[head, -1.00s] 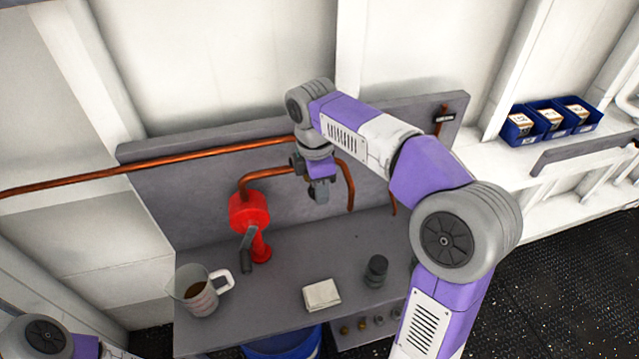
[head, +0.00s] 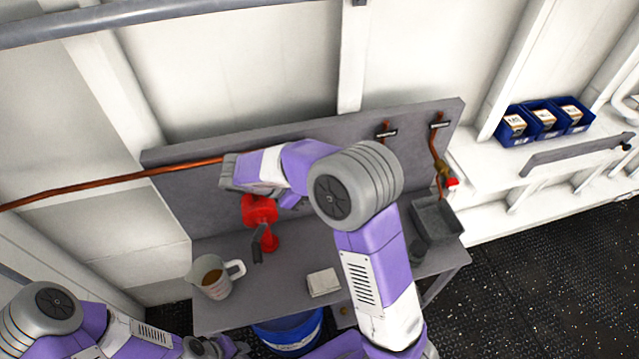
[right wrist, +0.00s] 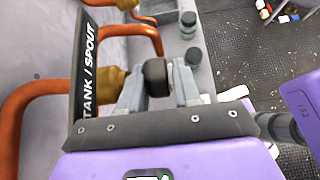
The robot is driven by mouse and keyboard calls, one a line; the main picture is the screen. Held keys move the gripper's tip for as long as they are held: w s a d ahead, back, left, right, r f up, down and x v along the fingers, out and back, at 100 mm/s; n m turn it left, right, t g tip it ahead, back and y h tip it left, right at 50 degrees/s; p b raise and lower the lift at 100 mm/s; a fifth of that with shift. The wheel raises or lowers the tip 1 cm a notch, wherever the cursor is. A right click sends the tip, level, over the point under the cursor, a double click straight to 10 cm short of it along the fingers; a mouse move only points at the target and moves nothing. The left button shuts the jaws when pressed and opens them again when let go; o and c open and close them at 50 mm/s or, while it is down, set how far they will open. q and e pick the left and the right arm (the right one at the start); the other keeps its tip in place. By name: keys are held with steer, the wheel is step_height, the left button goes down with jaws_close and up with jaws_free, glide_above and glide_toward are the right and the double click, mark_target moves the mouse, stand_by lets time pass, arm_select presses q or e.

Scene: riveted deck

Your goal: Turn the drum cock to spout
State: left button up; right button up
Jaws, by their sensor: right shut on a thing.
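In the right wrist view a black plate (right wrist: 89,70) reads "TANK / SPOUT" and stands beside a brass cock (right wrist: 109,88) on a copper pipe. A dark rounded handle (right wrist: 156,74) sits between the fingers of my right gripper (right wrist: 158,88), which is shut on it. In the head view my right forearm hides this gripper and the cock, just above the red hand pump (head: 260,210). My left gripper (head: 215,347) is low at the bottom left of the head view, away from the bench; its jaws are too unclear to read.
A jug of brown liquid (head: 213,277) and a white folded cloth (head: 323,282) are on the bench (head: 225,315). A blue drum (head: 290,335) is below it. A grey tray (head: 437,220) is at the right end. Copper pipe (head: 130,176) runs along the left wall.

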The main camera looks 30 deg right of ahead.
steer(key=h+p, duration=0.2)
steer(key=h, duration=0.1)
steer(key=shift+a+f+g+h, duration=0.15)
steer(key=shift+g+h, duration=0.15)
steer(key=shift+g, duration=0.1)
steer(key=shift+f+g+h+p, duration=0.15)
steer(key=shift+g+h, duration=0.05)
steer(key=shift+h, duration=0.7)
steer(key=shift+f+g+h+p, duration=0.1)
steer(key=shift+g+h+p, duration=0.1)
steer(key=shift+h, duration=0.7)
steer(key=o, duration=1)
steer(key=shift+c, duration=0.2)
steer(key=shift+a, duration=0.1)
steer(key=b+v, duration=0.1)
steer(key=v, duration=0.6)
steer(key=shift+a, duration=0.2)
